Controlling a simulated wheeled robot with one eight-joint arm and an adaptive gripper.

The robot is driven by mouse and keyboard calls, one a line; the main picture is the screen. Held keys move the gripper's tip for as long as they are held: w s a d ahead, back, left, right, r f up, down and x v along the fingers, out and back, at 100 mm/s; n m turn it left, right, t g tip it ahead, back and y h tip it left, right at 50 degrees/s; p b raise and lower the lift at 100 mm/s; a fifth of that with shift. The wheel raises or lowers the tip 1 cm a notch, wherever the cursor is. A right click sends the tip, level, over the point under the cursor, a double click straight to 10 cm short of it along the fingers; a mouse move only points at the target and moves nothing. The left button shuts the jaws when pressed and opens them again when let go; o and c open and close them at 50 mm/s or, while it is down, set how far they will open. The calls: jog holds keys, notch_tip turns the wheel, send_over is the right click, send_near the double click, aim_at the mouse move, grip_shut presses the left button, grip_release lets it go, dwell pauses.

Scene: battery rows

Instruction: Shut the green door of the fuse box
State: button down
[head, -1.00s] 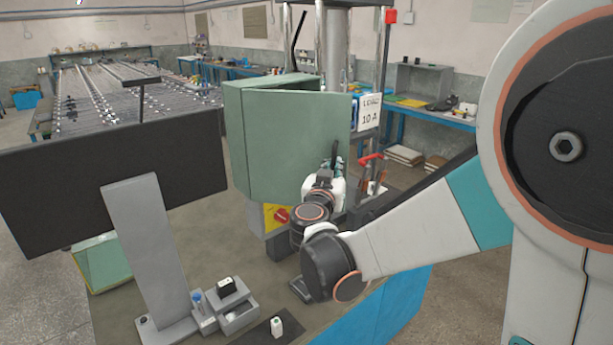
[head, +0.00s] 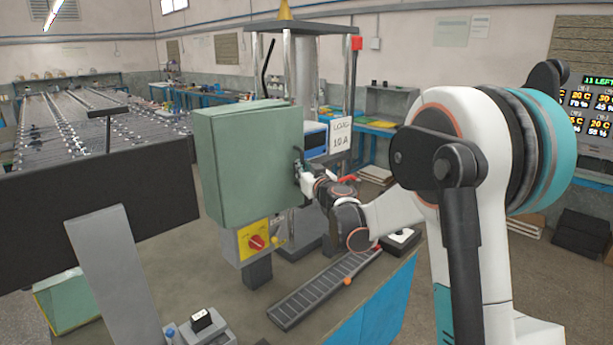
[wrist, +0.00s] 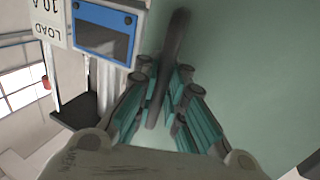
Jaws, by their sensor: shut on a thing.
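The fuse box (head: 206,165) stands on the workbench, with its green door (head: 255,165) facing me. The door lies flat against the box or nearly so; I cannot tell if a thin gap remains. My gripper (head: 302,172) is at the door's right edge. In the wrist view my gripper (wrist: 165,90) has its teal fingers on both sides of the dark bar handle (wrist: 172,65), which stands out from the green door (wrist: 250,60). The fingers are shut on the handle and hide part of it.
A yellow panel with a red knob (head: 257,242) is below the box. A sign reading LOAD 10 A (head: 341,138) and a blue-framed unit (head: 316,140) stand behind right. A dark monitor (head: 100,195) is at left. A slotted grey strip (head: 322,290) lies on the bench.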

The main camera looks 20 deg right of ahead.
jog(key=shift+y, duration=0.3)
jog(key=shift+w+a, duration=0.2)
jog(key=shift+w, duration=0.85)
jog(key=shift+w+a, duration=0.2)
jog(key=shift+w, duration=0.8)
jog(key=c, duration=1.7)
grip_release()
jog(key=shift+o, duration=0.2)
jog(key=s+d, duration=0.1)
jog(key=s, duration=1.1)
jog(key=shift+d, duration=0.2)
